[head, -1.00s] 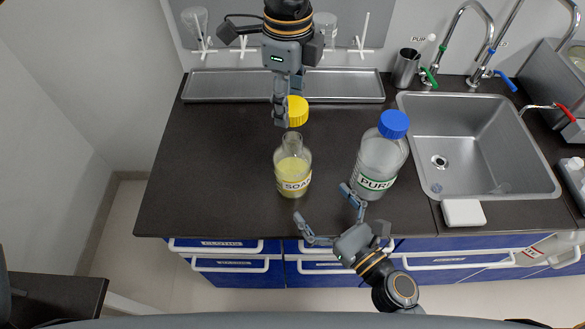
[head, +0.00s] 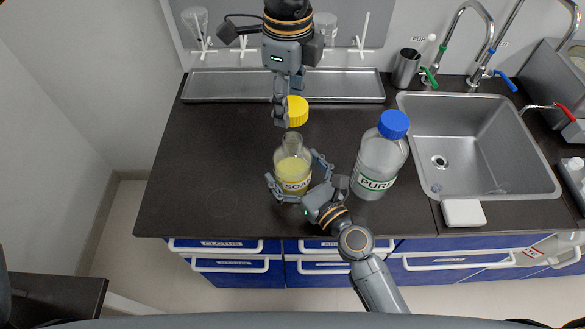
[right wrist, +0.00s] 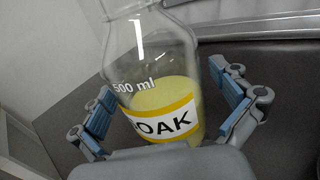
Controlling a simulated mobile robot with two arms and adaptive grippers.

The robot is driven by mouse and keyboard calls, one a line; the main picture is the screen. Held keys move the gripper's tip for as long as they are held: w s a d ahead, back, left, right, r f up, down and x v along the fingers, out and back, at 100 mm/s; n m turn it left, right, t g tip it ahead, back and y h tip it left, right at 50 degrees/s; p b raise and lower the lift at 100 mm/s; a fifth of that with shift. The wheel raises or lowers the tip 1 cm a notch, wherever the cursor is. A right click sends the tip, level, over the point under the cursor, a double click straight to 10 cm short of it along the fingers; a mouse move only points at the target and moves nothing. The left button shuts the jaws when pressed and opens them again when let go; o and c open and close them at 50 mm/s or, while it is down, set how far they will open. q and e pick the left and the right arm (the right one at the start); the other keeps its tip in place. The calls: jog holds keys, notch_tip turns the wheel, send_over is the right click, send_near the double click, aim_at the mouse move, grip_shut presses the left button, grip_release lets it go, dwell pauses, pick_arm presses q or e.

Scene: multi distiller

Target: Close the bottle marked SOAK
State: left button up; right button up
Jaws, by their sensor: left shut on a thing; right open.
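The SOAK bottle (head: 292,170) stands upright on the dark counter, uncapped, with yellow liquid inside. It also shows in the right wrist view (right wrist: 155,80), tilted by the camera angle. My right gripper (head: 298,174) is open, its fingers on both sides of the bottle's body; a gap shows beside the right finger in the wrist view. My left gripper (head: 281,118) is shut on a yellow cap (head: 297,111), held above and slightly behind the bottle's open neck. Part of the cap is hidden by the fingers.
A PURE bottle (head: 379,160) with a blue cap stands just right of my right gripper. A steel sink (head: 440,125) is farther right. A metal tray (head: 225,86) and a drying rack are behind. The counter's left side is clear.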

aim_at(289, 137)
jog(key=shift+c, duration=0.2)
jog(key=c, duration=1.6)
pick_arm(q)
jog(key=shift+f, duration=2.5)
jog(key=shift+f, duration=0.9)
jog(key=shift+f, duration=0.55)
